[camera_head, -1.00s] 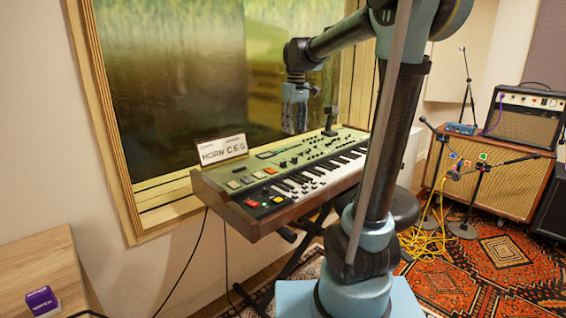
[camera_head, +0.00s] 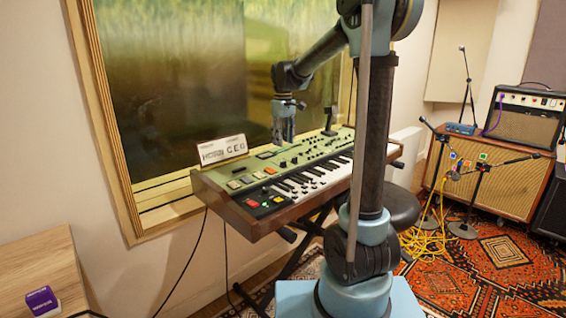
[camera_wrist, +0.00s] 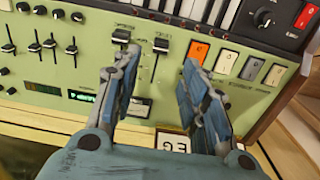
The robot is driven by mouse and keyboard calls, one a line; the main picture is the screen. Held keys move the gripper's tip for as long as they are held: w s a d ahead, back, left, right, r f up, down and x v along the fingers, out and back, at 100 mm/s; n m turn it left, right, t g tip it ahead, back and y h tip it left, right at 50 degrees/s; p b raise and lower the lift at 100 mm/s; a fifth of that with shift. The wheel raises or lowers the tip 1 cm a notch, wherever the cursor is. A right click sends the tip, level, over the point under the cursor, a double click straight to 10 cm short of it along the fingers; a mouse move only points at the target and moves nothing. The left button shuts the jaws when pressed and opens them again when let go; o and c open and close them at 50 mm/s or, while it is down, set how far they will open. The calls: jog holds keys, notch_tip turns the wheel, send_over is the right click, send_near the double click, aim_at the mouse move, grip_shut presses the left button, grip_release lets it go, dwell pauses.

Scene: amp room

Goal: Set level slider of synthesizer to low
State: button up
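The synthesizer (camera_head: 240,185) is a green-topped keyboard with dark wooden sides, on a stand below the window. In the wrist view its green panel (camera_wrist: 110,60) shows two larger black sliders, a left one (camera_wrist: 121,36) and a right one (camera_wrist: 161,46), plus several small sliders (camera_wrist: 52,43) further left. The labels are too small to read, so I cannot tell which is the level slider. My gripper (camera_head: 284,137) is over the panel's back part. In the wrist view my gripper (camera_wrist: 159,63) is open, fingers apart, with the right larger slider's track between them and nothing held.
A white card with lettering (camera_head: 222,150) stands on the synthesizer's back left. The window (camera_head: 180,90) is close behind. An amplifier (camera_head: 522,117) and microphone stands are at the right, a wooden table (camera_head: 40,265) at the left.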

aim_at(283, 164)
notch_tip(283, 164, down, 10)
jog(key=shift+r, duration=0.2)
dwell(0.3)
grip_shut()
